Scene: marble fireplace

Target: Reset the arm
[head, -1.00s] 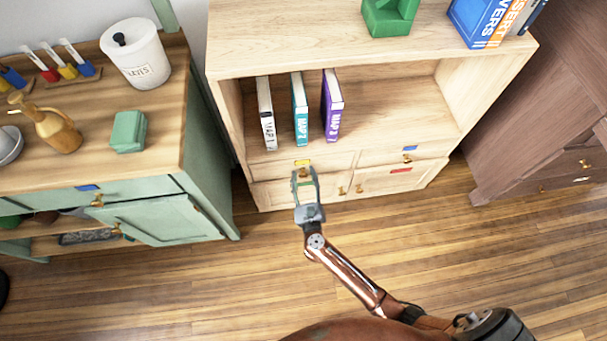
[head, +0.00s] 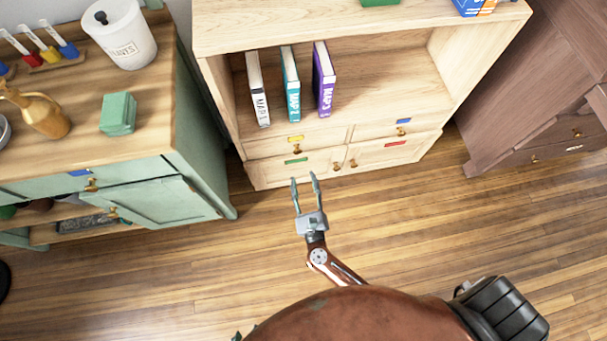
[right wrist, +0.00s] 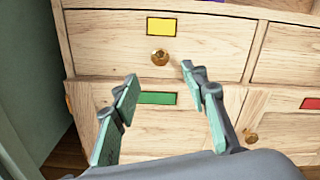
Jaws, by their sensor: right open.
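My right gripper (head: 305,185) is open and empty in the head view, in front of the pale wooden bookcase (head: 350,176) and apart from it. In the right wrist view its two green-padded fingers (right wrist: 163,98) stand wide apart below the brass knob (right wrist: 163,56) of the yellow-labelled drawer (right wrist: 110,45). Only a small tip of my left gripper (head: 237,337) seems to show at the bottom edge of the head view; its jaws cannot be made out. The yellow-labelled drawer looks closed.
A green cabinet (head: 190,135) stands at left, with a canister (head: 127,38), a jug (head: 45,118) and a green box (head: 118,113) on top. Books (head: 291,85) stand in the bookcase. A dark wooden cabinet (head: 525,85) is at right. The floor in front is clear.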

